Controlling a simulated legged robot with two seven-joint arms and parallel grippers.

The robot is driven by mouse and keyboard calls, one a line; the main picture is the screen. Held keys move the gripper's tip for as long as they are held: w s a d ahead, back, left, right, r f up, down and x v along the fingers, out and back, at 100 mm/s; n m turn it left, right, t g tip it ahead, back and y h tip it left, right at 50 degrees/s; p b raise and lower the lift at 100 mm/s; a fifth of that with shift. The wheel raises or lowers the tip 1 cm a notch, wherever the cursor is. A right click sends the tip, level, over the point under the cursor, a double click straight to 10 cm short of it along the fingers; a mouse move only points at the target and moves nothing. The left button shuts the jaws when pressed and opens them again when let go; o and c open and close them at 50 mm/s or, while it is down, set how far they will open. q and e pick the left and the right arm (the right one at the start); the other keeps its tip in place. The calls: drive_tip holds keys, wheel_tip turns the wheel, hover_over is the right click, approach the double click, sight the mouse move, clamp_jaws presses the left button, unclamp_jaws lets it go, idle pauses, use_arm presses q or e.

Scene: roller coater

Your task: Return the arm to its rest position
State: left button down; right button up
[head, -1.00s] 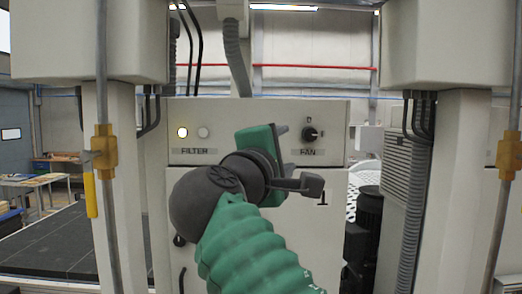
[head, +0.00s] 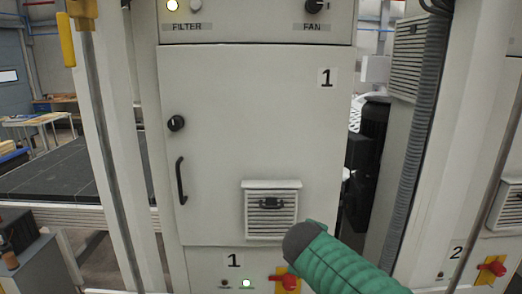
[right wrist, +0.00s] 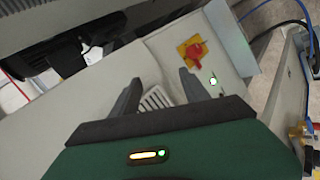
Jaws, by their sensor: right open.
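My right arm, in a green ribbed sleeve with a dark grey joint, comes in from the lower right of the head view. It is in front of the lower part of the cabinet door (head: 240,120). Its gripper does not show in the head view. In the right wrist view the right gripper (right wrist: 158,86) has its two dark fingers spread apart with nothing held between them. A vent grille (right wrist: 155,99) shows beyond the fingers. My left gripper is in neither view.
The FAN knob (head: 316,6) and lit FILTER lamp (head: 172,6) are at the top. A red switch (head: 289,281) on a yellow plate is below the door, close to my arm; it also shows in the wrist view (right wrist: 195,52). Posts and a conduit (head: 424,130) flank the cabinet.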

drive_tip(key=s+d+f+m+g+b, duration=0.15)
drive_tip(key=s+f, duration=0.25)
drive_tip(key=f, duration=0.4)
drive_tip(key=s+d+f+m+g+y+b, duration=0.1)
drive_tip(key=s+d+f+m+b, duration=0.15)
drive_tip(key=f, duration=0.55)
drive_tip(key=s+d+f+m+g+b, duration=0.1)
drive_tip(key=s+d+f+b, duration=0.25)
drive_tip(key=f, duration=0.45)
drive_tip(key=s+d+f+m+g+y+b, duration=0.1)
drive_tip(key=s+f+m+g+b, duration=0.2)
drive_tip(key=s+f+m, duration=0.4)
drive_tip(key=s+f+b, duration=0.1)
drive_tip(key=s+f, duration=0.7)
drive_tip(key=shift+s+d+f+y, duration=0.2)
drive_tip(key=shift+s+f+y, duration=0.1)
drive_tip(key=shift+f, duration=0.1)
drive_tip(key=shift+d, duration=0.1)
drive_tip(key=shift+d+f, duration=0.1)
drive_tip(key=shift+d, duration=0.15)
drive_tip(key=shift+a, duration=0.25)
drive_tip(key=shift+d, duration=0.15)
